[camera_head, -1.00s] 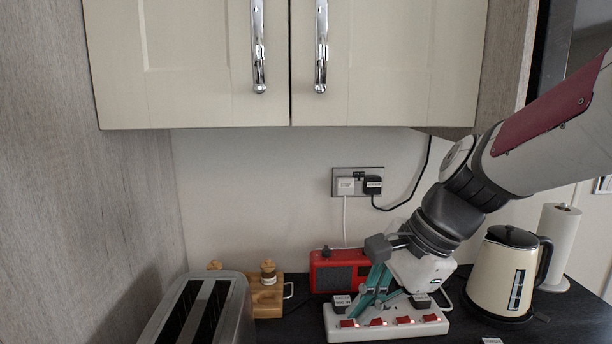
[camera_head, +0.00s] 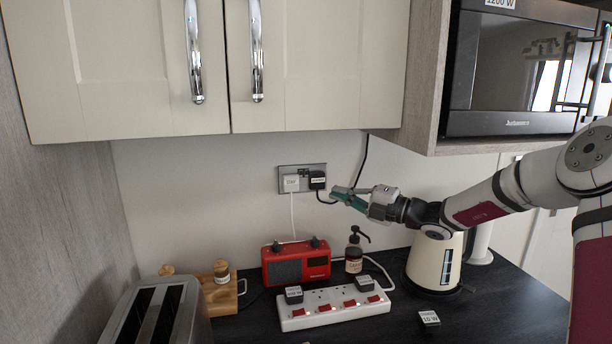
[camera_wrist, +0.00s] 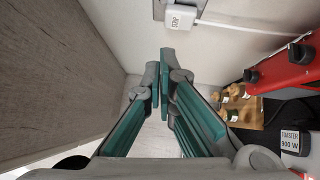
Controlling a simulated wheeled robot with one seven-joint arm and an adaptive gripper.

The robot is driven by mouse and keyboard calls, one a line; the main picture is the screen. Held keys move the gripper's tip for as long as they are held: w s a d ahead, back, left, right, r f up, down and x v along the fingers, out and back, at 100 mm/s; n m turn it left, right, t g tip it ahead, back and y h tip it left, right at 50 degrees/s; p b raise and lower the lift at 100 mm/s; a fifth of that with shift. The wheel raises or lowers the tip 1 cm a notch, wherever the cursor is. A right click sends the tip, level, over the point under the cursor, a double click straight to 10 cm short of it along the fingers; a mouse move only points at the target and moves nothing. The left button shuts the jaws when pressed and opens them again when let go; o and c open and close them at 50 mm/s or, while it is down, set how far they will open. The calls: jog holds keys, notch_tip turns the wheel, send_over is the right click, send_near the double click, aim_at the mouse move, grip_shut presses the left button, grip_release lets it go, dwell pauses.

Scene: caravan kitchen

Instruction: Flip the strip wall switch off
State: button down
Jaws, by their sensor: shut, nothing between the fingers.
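The grey wall socket (camera_head: 302,167) is on the back wall under the cupboard. The white plug (camera_head: 291,183) sits in its left half. That plug, labelled STRIP, also shows in the wrist view (camera_wrist: 181,17). A black plug (camera_head: 318,180) sits in the right half. The small switches between and above the plugs are too small to read. My gripper (camera_head: 333,193) has its teal fingers shut and empty, with the tips just right of and below the black plug. In the wrist view the fingertips (camera_wrist: 165,58) are together, below the white plug; contact cannot be told.
A white power strip (camera_head: 327,322) with red switches and black plugs lies on the dark counter. A red radio (camera_head: 297,265), a soap bottle (camera_head: 354,255), a cream kettle (camera_head: 434,262) and a toaster (camera_head: 190,300) stand around it. A cupboard (camera_head: 140,60) hangs above.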

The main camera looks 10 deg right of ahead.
aim_at(301, 174)
jog(key=shift+w+d, duration=0.1)
jog(key=shift+d, duration=0.15)
jog(key=shift+a, duration=0.1)
jog(key=shift+w+d+r+x, duration=0.1)
jog(key=shift+w+d+x, duration=0.25)
jog(key=shift+x, duration=1.75)
jog(key=shift+w+d+r+x, duration=0.1)
jog(key=shift+w+d+x, duration=0.3)
jog(key=shift+x, duration=1.75)
jog(key=shift+w+d+r+x, duration=0.1)
jog(key=shift+w+d+x, duration=0.25)
jog(key=shift+x, duration=1.75)
